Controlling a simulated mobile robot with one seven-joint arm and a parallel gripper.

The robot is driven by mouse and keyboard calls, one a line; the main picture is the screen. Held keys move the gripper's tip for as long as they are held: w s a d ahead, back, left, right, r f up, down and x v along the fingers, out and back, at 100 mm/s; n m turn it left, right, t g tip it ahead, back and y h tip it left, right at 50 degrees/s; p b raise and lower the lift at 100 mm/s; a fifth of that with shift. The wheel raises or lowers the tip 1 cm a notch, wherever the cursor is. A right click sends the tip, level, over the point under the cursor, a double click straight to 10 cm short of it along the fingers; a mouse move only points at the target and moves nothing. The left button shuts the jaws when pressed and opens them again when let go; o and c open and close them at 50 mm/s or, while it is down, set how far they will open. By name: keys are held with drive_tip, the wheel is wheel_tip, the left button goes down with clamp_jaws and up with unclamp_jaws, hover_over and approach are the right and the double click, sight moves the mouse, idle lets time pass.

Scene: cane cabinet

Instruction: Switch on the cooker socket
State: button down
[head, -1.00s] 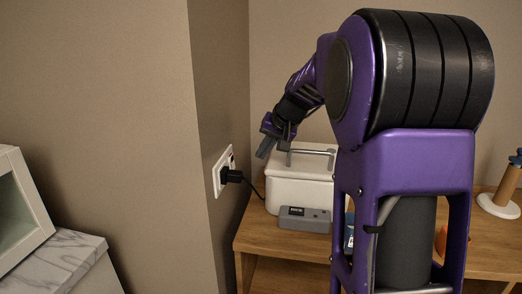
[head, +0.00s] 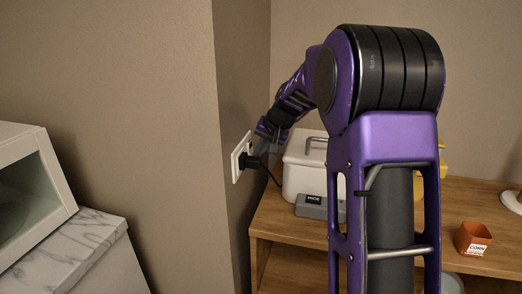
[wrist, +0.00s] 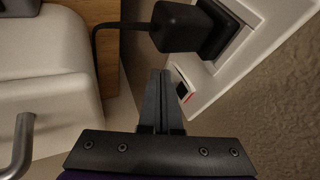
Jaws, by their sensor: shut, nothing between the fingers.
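The cooker socket is a white wall plate (head: 238,160) on the side of the wall corner, with a black plug (head: 250,161) in it. In the wrist view the plate (wrist: 238,72) fills the upper right, with the plug (wrist: 180,27) at the top. A small switch (wrist: 181,88) with a red mark sits in the plate near its lower left edge. My gripper (wrist: 159,75) is shut and empty, its fingertips just left of the switch. I cannot tell whether they touch it. In the head view my gripper (head: 262,144) is beside the plate, partly hidden.
A white lidded box (head: 303,170) and a grey labelled block (head: 318,206) stand on the wooden cabinet (head: 285,226), right of the socket. The plug's black cord (head: 272,178) hangs between. An orange CORN pot (head: 474,239) is farther right. A marble-topped unit (head: 70,250) is at left.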

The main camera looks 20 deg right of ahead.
drive_tip(key=shift+w+a+f, duration=0.15)
drive_tip(key=shift+a, duration=0.15)
